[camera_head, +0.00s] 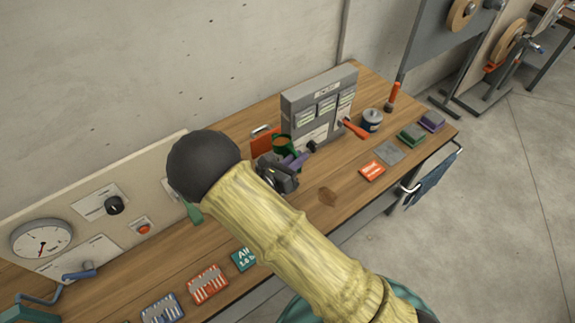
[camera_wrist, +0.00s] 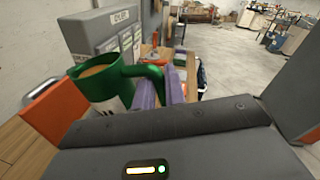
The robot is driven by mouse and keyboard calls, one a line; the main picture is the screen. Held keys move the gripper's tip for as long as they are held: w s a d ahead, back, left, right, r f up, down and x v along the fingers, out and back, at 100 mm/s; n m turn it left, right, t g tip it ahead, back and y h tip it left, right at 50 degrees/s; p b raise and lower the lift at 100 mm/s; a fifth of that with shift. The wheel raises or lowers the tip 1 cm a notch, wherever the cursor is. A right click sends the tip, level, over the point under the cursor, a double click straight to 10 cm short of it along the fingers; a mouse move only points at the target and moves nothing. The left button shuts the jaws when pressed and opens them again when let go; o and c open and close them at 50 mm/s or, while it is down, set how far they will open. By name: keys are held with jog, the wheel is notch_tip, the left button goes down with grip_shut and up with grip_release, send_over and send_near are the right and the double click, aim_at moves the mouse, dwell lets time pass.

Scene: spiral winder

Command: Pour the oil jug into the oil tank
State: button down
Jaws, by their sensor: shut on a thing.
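A green jug (camera_wrist: 104,86) with a brownish fill shows in the wrist view, its handle toward my gripper. My gripper (camera_wrist: 164,88) has purple fingers and is shut on the jug's handle. In the head view the jug (camera_head: 283,149) is partly hidden behind my gripper (camera_head: 299,160), its open top facing up and roughly level. It is in front of a grey labelled cabinet (camera_head: 318,100) at the back of the bench. I cannot tell whether the jug touches the bench. I cannot tell for sure which thing is the oil tank.
An orange box-like thing (camera_head: 265,140) stands just behind the jug. A red-handled tool (camera_head: 355,129), a dark round can (camera_head: 372,120) and several flat coloured blocks are to the right on the wooden bench (camera_head: 327,197). A gauge panel (camera_head: 100,212) stands at left.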

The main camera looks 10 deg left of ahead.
jog(key=shift+r, duration=0.15)
jog(key=shift+w+r+n+p, duration=0.1)
jog(key=shift+r+n+p, duration=0.35)
jog(key=shift+p, duration=0.6)
jog(key=shift+w+d+n+p, duration=0.1)
jog(key=shift+n+p, duration=0.15)
jog(key=shift+p, duration=0.1)
jog(key=shift+s+a, duration=0.2)
jog(key=shift+s, duration=0.1)
jog(key=shift+w+r+n+g+p, duration=0.35)
jog(key=shift+n+p, duration=0.35)
jog(key=shift+p, duration=0.3)
